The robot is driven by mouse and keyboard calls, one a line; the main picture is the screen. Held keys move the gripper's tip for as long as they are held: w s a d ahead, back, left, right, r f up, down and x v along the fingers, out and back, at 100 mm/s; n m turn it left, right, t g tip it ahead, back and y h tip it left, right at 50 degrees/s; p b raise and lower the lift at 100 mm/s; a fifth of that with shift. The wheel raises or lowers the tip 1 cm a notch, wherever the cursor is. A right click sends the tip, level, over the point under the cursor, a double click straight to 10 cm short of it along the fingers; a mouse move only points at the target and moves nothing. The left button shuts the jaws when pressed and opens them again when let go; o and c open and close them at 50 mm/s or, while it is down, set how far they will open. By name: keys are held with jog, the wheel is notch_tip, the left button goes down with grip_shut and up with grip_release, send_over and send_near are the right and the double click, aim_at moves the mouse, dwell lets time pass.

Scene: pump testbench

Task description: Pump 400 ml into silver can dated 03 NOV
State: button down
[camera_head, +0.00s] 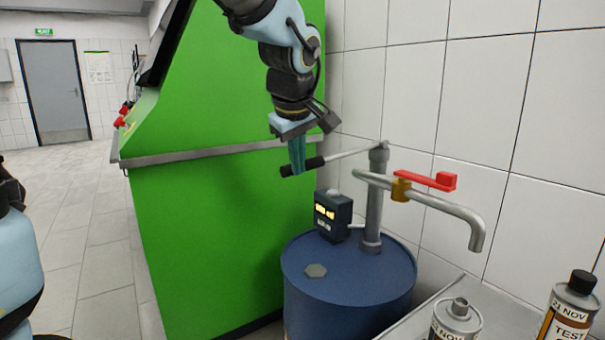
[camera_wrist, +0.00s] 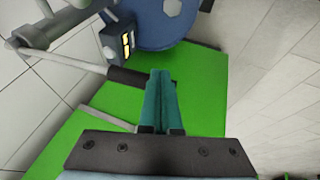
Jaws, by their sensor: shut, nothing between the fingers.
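A blue drum (camera_head: 345,285) carries a grey hand pump (camera_head: 374,205) with a long lever ending in a black grip (camera_head: 315,164). My gripper (camera_head: 298,172) has its teal fingers together at the grip; the wrist view shows the grip (camera_wrist: 126,77) just beside the fingertips (camera_wrist: 160,75). Whether they touch is unclear. A dark meter (camera_head: 333,216) has lit displays, too small to read. A red valve handle (camera_head: 428,181) lies along the spout pipe (camera_head: 477,238). An uncapped silver can (camera_head: 457,317) stands low right, its label cut off with only NOV readable.
A second can (camera_head: 570,310), black-capped and labelled 21 NOV and TEST, stands at the right edge. A green cabinet (camera_head: 220,220) is left of the drum, with a grey rail. A tiled wall (camera_head: 530,150) closes the back right. Open floor (camera_head: 80,240) lies left.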

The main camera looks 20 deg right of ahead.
jog(key=v, duration=0.6)
jog(key=shift+a, duration=0.45)
jog(key=shift+s, duration=0.1)
jog(key=a+f+m+g+y, duration=0.2)
jog(key=a+f+m+g, duration=0.15)
jog(key=a+f, duration=2.15)
notch_tip(320, 180, up, 19)
jog(key=a+p, duration=0.2)
jog(key=p, duration=1.5)
jog(key=shift+s, duration=0.25)
jog(key=shift+a+f+m, duration=0.1)
jog(key=shift+f+m, duration=0.05)
jog(key=shift+m, duration=0.1)
